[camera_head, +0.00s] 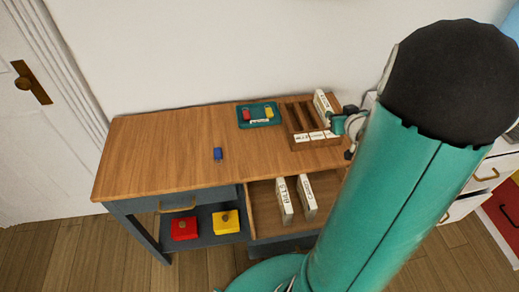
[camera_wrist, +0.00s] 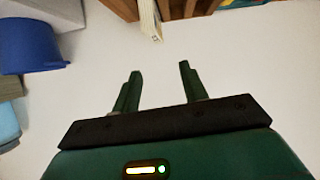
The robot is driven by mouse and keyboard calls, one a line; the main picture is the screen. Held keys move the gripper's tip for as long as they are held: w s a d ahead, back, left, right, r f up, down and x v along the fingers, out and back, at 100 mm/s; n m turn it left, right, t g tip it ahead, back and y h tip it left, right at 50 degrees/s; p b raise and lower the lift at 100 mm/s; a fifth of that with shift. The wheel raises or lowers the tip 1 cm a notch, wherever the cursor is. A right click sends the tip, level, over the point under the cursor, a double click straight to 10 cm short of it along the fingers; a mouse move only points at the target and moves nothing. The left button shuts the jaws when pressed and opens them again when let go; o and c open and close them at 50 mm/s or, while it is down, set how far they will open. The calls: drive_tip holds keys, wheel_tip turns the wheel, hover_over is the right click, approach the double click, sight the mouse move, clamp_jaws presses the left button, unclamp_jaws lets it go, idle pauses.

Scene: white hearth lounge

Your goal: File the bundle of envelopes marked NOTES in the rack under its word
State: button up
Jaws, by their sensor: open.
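The wooden rack (camera_head: 296,125) stands at the back right of the desk, with several slots and a white word strip along its front. A white envelope bundle (camera_head: 322,102) stands in its rightmost slot; its word is too small to read surely. Its end also shows at the top of the wrist view (camera_wrist: 150,22). My gripper (camera_head: 350,123) is just right of the rack. In the wrist view my gripper (camera_wrist: 159,78) is open and empty, its fingers apart from the bundle. In the open drawer stand a bundle reading BILLS (camera_head: 284,201) and another bundle (camera_head: 306,197), its word unclear.
A teal tray (camera_head: 243,123) with red and yellow items lies left of the rack. A small blue object (camera_head: 218,154) lies mid-desk. The open drawer (camera_head: 263,213) juts forward. Red (camera_head: 184,229) and yellow (camera_head: 225,222) boxes sit below. The desk's left side is clear.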

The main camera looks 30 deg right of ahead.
drive_tip(key=a+r+g, duration=0.2)
drive_tip(key=a+r, duration=0.3)
drive_tip(key=a, duration=0.4)
drive_tip(key=a+r+g, duration=0.1)
drive_tip(key=a+r, duration=0.4)
drive_tip(key=a, duration=0.4)
drive_tip(key=s+a+r+n+g+y, duration=0.1)
drive_tip(key=s+a+y, duration=0.1)
drive_tip(key=s+a, duration=0.3)
drive_tip(key=s+a+r+n+g+y, duration=0.1)
drive_tip(key=s+a, duration=0.5)
drive_tip(key=a, duration=0.7)
drive_tip(key=shift+s+r+n+g+y, duration=0.3)
drive_tip(key=shift+n+g+y, duration=0.3)
drive_tip(key=shift+y, duration=0.3)
